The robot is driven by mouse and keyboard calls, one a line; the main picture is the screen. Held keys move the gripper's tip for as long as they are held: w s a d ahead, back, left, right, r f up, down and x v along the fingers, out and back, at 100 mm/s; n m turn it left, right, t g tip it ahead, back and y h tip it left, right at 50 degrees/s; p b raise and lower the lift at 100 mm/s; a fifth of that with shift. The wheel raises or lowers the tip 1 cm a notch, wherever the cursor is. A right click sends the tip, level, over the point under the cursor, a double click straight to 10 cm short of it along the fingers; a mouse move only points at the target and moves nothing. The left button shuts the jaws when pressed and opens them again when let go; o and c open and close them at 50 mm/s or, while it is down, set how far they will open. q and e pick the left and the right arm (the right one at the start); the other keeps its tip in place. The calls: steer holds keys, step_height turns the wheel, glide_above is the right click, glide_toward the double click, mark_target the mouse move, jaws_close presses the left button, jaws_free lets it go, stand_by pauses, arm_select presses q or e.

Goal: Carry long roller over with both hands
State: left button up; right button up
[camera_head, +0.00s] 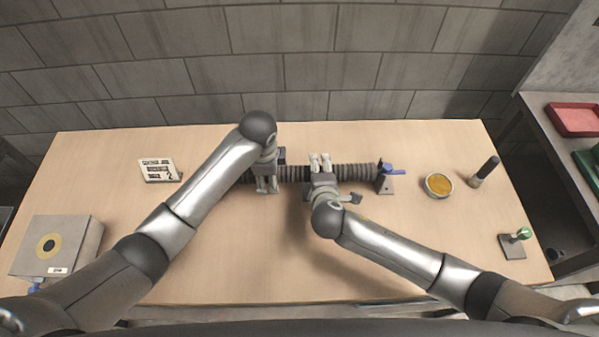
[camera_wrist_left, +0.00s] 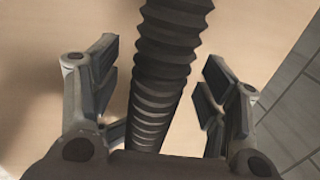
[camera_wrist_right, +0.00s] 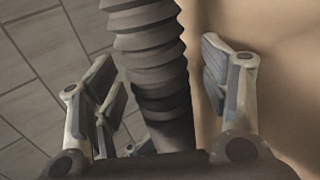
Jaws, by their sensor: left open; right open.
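The long roller (camera_head: 294,174) is a dark grey ribbed tube lying left to right across the back middle of the table. In the left wrist view the roller (camera_wrist_left: 168,60) runs between the two fingers of my left gripper (camera_wrist_left: 157,100), which is open with gaps on both sides. In the head view my left gripper (camera_head: 268,180) is over its left part. In the right wrist view the roller (camera_wrist_right: 150,60) passes between the open fingers of my right gripper (camera_wrist_right: 160,105). My right gripper (camera_head: 320,164) is over its right part in the head view. The roller's left end is hidden.
A stand with a blue lever (camera_head: 388,178) is at the roller's right end. Further right are a yellow-filled dish (camera_head: 438,185), a dark-handled tool (camera_head: 484,172) and a green-knobbed block (camera_head: 513,245). A grey box (camera_head: 85,240) stands front left; a sign card (camera_head: 158,170) is behind it.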

arm_select(q)
jaws_close()
arm_select(e)
jaws_close()
arm_select(q)
steer(key=shift+r, duration=0.1)
arm_select(e)
steer(key=shift+r, duration=0.1)
